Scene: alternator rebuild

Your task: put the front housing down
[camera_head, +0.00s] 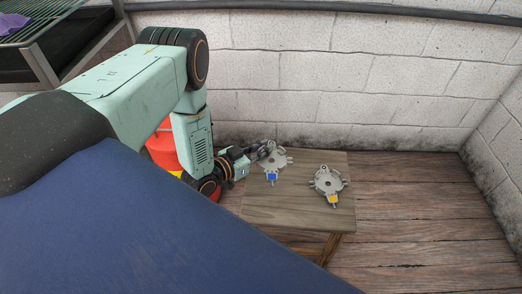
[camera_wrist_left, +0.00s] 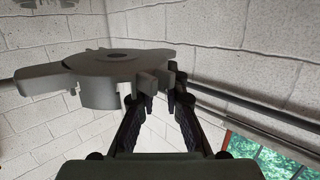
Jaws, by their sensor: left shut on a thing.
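A grey metal housing with a round centre, lugs and a blue tag, which I take as the front housing (camera_head: 275,161), is at the left back of the small wooden table. My left gripper (camera_head: 264,150) is shut on one of its lugs. In the left wrist view the housing (camera_wrist_left: 105,72) sits at the fingertips of my left gripper (camera_wrist_left: 162,90), out to the left of them. I cannot tell whether the housing touches the table top. My right gripper is not in view.
A similar grey housing with a yellow tag (camera_head: 328,181) lies at the right of the wooden table (camera_head: 285,207). The table's front middle is bare. A red object (camera_head: 163,150) stands behind my left arm. A block wall (camera_head: 320,80) rises behind.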

